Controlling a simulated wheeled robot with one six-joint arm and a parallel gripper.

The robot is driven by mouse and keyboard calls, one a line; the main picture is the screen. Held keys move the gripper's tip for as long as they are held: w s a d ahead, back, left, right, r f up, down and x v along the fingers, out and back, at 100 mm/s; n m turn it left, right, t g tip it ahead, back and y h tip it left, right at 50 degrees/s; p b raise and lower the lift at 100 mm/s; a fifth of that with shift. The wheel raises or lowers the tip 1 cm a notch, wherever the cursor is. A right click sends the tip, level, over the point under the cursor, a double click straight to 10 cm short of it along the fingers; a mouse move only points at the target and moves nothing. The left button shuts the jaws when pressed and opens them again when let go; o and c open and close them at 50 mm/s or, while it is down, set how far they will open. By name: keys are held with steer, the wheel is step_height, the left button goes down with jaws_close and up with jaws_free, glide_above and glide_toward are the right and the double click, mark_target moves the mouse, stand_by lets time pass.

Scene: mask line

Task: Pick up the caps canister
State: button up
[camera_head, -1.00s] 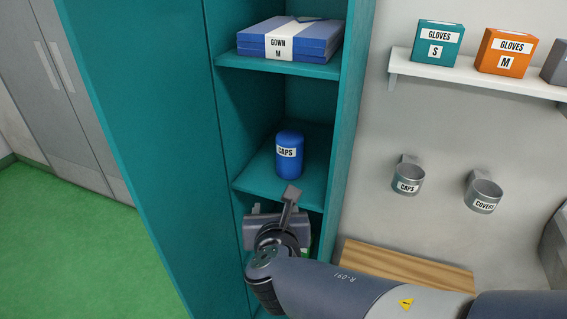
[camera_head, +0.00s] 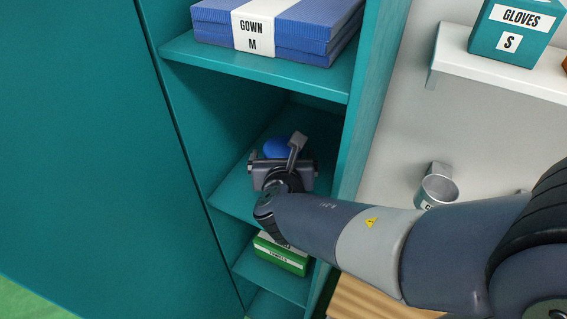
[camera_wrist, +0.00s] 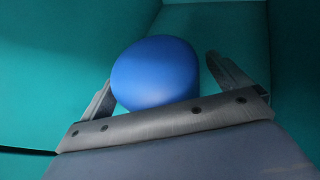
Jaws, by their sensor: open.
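The caps canister is blue with a rounded top. In the head view, only part of the canister (camera_head: 277,148) shows on the middle shelf, behind my gripper (camera_head: 283,150). In the wrist view, the canister (camera_wrist: 155,73) sits between the two fingers of my gripper (camera_wrist: 162,85), one on each side. The fingers are open and a gap shows by the right finger. Its lower part is hidden behind the gripper's palm, and its label is not visible. I cannot tell whether the left finger touches it.
The teal shelf (camera_head: 232,195) has walls close on both sides. A green box (camera_head: 283,258) lies below. On the right wall are a gloves box (camera_head: 515,30) and a metal cup (camera_head: 437,190).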

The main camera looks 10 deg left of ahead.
steer(key=shift+w+f, duration=0.2)
steer(key=shift+w, duration=0.1)
steer(key=c, duration=1.2)
steer(key=shift+a+r, duration=0.1)
steer(key=shift+r, duration=0.15)
